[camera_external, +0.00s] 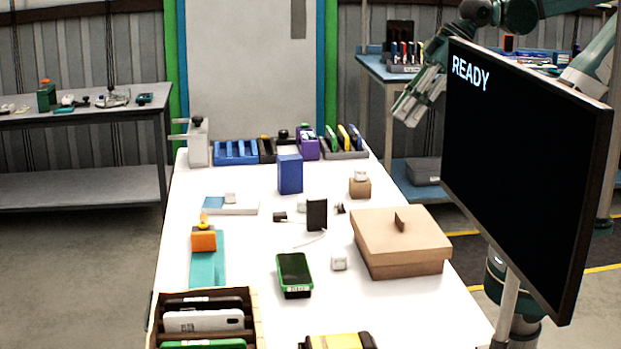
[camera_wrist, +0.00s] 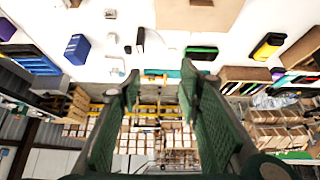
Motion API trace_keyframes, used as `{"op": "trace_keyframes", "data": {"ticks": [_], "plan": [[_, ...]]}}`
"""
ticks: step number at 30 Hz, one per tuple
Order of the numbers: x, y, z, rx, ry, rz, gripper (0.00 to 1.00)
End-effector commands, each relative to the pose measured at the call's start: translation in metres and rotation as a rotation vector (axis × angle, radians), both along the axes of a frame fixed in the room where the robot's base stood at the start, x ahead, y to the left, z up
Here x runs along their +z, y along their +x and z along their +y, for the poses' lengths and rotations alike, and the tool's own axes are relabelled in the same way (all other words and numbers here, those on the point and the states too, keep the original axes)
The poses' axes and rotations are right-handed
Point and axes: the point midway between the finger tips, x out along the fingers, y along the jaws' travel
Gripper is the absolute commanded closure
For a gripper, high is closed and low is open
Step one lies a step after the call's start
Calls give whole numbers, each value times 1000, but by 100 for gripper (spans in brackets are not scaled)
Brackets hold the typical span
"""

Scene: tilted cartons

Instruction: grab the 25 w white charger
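Several small white charger cubes are on the white table. One (camera_external: 339,261) stands alone between the green phone and the cardboard box. Another (camera_external: 360,176) sits on a small brown block, and a third (camera_external: 230,198) rests on a flat white and blue box. Small white cubes also show at the upper left of the wrist view (camera_wrist: 110,14). I cannot read a wattage on any of them, so I cannot tell which is 25 W. My gripper (camera_external: 404,112) is raised beyond the table's right side, apart from everything. In the wrist view its fingers (camera_wrist: 158,78) are spread and empty.
A lidded cardboard box (camera_external: 398,255), green phone (camera_external: 294,272), black upright block (camera_external: 317,214) and blue box (camera_external: 290,174) stand on the table. A phone tray (camera_external: 255,325) is at the front. A large monitor (camera_external: 525,170) blocks part of the external view.

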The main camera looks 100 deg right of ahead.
Motion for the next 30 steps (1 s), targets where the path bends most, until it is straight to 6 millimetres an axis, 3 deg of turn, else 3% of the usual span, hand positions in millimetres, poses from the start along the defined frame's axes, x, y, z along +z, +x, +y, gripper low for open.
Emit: {"op": "trace_keyframes", "data": {"ticks": [8,10,23,30], "plan": [[0,0,0,0,0,0,65],[0,0,0,0,0,0,72],[0,2,1,-8,7,4,72],[-3,12,5,-66,54,33,72]]}}
